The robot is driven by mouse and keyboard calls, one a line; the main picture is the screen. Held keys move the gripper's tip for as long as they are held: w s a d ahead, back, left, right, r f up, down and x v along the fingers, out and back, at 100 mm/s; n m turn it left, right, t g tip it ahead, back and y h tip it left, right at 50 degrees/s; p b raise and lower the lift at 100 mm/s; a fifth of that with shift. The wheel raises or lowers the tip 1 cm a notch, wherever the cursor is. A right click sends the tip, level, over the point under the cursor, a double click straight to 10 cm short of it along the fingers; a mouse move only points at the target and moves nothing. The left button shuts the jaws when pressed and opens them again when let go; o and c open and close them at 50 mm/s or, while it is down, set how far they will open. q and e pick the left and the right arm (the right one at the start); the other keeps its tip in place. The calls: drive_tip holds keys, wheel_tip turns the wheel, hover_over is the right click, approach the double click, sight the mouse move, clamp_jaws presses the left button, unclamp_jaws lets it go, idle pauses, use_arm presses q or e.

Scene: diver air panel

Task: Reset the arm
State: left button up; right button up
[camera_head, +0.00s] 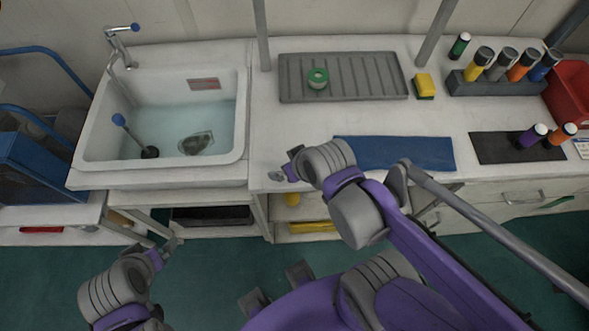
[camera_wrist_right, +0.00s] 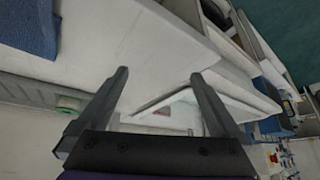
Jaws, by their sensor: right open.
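My right arm is purple and grey and reaches over the front edge of the white counter (camera_head: 300,120). Its gripper (camera_head: 276,176) is near that edge, just right of the sink (camera_head: 92,150). In the right wrist view the right gripper (camera_wrist_right: 160,77) is open, with two dark fingers spread apart and nothing between them. My left gripper (camera_head: 174,243) is low on the left, in front of the bench under the sink. It is small and seen from above, so its jaw opening is unclear.
The sink holds water and a dark object (camera_head: 195,143). On the counter are a grey drainer tray (camera_head: 290,91) with a green roll (camera_head: 318,78), a yellow sponge (camera_head: 424,84), a blue mat (camera_head: 400,153), a dark mat (camera_head: 495,147) and a bottle rack (camera_head: 490,86). Green floor (camera_head: 215,270) is open below.

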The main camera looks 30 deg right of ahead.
drive_tip(key=shift+s+a+g+h, duration=0.1)
drive_tip(key=shift+s+g+h, duration=0.25)
drive_tip(key=shift+s, duration=0.8)
idle(0.4)
